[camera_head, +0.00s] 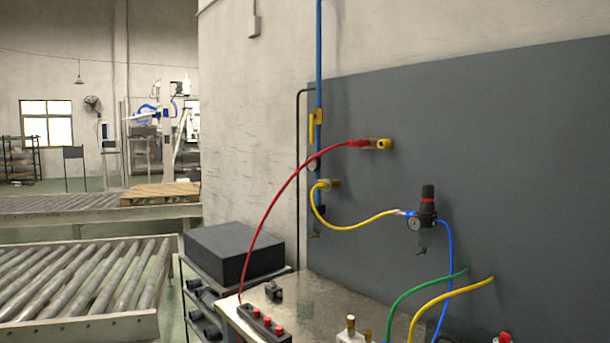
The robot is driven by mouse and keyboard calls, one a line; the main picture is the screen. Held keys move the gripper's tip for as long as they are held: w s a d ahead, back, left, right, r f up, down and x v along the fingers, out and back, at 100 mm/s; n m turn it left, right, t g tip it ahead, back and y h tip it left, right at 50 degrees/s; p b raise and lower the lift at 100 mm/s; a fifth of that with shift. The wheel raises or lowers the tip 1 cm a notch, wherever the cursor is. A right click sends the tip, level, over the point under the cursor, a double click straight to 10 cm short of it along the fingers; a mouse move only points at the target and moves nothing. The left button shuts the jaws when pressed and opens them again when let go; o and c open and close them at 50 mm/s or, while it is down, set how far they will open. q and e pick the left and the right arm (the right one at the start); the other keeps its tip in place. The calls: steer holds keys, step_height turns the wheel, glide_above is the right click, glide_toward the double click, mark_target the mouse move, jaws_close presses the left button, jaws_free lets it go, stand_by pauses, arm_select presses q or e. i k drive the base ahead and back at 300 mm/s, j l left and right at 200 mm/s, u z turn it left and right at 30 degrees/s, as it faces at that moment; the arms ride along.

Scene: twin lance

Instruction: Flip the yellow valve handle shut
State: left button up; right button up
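A slim yellow valve handle (311,128) hangs beside the vertical blue pipe (319,60). It looks upright, roughly in line with the pipe, with a brass-yellow valve body (319,117) at its upper end. A small round gauge sits just below it on the pipe, partly hidden by the red hose. Neither of my grippers shows in the head view.
A red hose (283,180) arcs in front of the pipe to a yellow fitting (384,144) on the grey panel (480,130). A black regulator (427,207) hangs right. Below stand a metal-topped table (320,300) and black box (234,250). Roller conveyors (80,285) lie left.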

mark_target(311, 116)
steer(key=i+j, duration=0.1)
steer(key=i, duration=0.4)
steer(key=i+j+z, duration=0.1)
steer(key=i, duration=0.4)
